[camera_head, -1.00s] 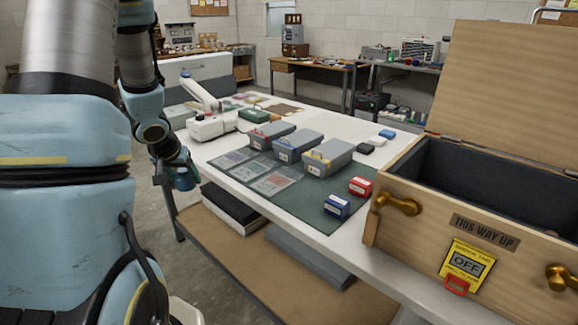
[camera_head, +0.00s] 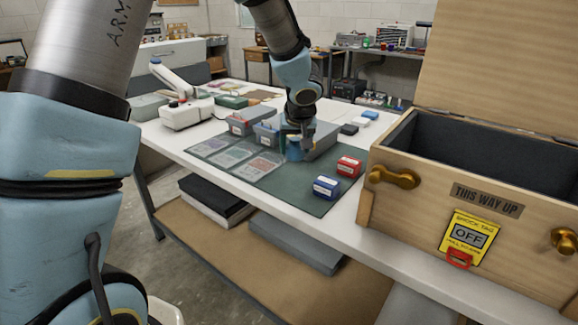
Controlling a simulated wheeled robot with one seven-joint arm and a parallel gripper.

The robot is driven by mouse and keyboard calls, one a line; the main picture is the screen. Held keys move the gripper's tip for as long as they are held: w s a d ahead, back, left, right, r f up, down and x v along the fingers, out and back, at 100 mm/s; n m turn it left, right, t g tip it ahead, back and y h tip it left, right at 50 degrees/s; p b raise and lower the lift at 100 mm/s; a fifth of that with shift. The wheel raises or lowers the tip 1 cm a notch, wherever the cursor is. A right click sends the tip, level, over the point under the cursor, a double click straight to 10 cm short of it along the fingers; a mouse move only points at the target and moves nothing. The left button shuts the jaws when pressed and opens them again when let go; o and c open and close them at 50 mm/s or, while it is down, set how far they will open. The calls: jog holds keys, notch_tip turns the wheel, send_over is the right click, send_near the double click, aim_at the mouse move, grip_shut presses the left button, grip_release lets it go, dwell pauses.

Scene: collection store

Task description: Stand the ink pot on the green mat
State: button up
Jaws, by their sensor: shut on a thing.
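My gripper (camera_head: 302,132) points down over the green mat (camera_head: 293,190) on the white table. It is shut on the ink pot (camera_head: 294,150), a small blue pot that looks upright and is partly covered by the fingers. The pot is in front of the grey boxes, near the right end of the row of clear sleeves. I cannot tell whether its base touches the mat or is just above it.
A blue box (camera_head: 326,188) and a red box (camera_head: 349,166) stand on the mat's right part. Grey lidded boxes (camera_head: 243,121) line its back. Clear sleeves (camera_head: 236,152) cover its left. An open wooden crate (camera_head: 470,215) stands at right. The mat's front middle is bare.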

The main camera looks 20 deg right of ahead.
aim_at(294, 175)
notch_tip(294, 175, down, 7)
jog(key=shift+r+b, duration=0.1)
jog(key=shift+b, duration=1.15)
jog(key=shift+f, duration=0.2)
jog(key=o, duration=1.5)
jog(key=p+v, duration=0.3)
jog(key=v, duration=0.8)
jog(key=shift+w, duration=0.25)
jog(key=shift+v, duration=0.8)
